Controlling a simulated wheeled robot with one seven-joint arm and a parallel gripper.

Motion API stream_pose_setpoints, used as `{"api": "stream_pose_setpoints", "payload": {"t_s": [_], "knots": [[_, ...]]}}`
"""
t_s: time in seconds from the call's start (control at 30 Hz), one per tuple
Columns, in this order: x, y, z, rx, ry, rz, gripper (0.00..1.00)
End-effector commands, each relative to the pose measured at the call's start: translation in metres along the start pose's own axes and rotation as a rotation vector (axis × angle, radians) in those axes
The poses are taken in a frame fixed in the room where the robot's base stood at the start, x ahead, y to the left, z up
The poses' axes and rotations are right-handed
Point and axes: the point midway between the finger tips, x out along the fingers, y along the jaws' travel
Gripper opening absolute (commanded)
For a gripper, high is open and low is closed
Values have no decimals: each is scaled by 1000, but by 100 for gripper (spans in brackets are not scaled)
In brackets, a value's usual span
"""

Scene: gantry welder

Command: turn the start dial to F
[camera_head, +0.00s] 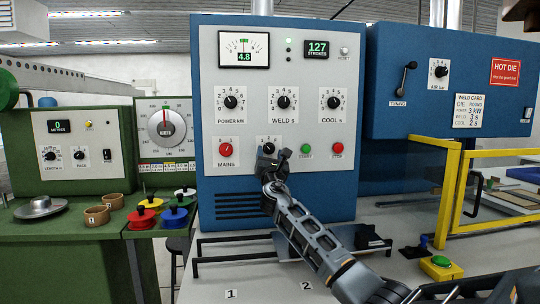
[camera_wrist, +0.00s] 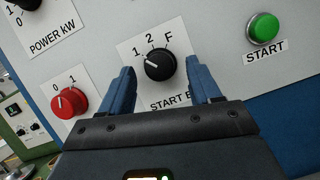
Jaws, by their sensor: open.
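The start dial (camera_wrist: 159,66) is a black round knob on a white plate marked 1, 2 and F, with its label partly hidden by my gripper. Its white pointer line is toward the 1, at the upper left. My gripper (camera_wrist: 160,88) is open, with one blue finger to the left and one to the right of the dial. I cannot tell whether either finger touches it. In the head view my gripper (camera_head: 276,160) is in front of the dial's plate (camera_head: 268,140) and hides most of the dial.
A red mains knob (camera_head: 226,149) is left of the dial. A green start button (camera_head: 306,149) and a red stop button (camera_head: 337,149) are to its right. Power, weld (camera_head: 284,102) and cool knobs are above. A yellow frame (camera_head: 450,190) stands at the right.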

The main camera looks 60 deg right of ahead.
Motion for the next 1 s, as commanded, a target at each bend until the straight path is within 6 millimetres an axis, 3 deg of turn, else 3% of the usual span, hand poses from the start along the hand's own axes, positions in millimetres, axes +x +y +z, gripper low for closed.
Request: {"api": "stream_pose_setpoints", "payload": {"t_s": [0.33, 0.9, 1.0], "knots": [[4, 0, 0, 1, 0, 0, 62], [3, 0, 0, 1, 0, 0, 7], [3, 0, 0, 2, 0, 0, 7]]}}
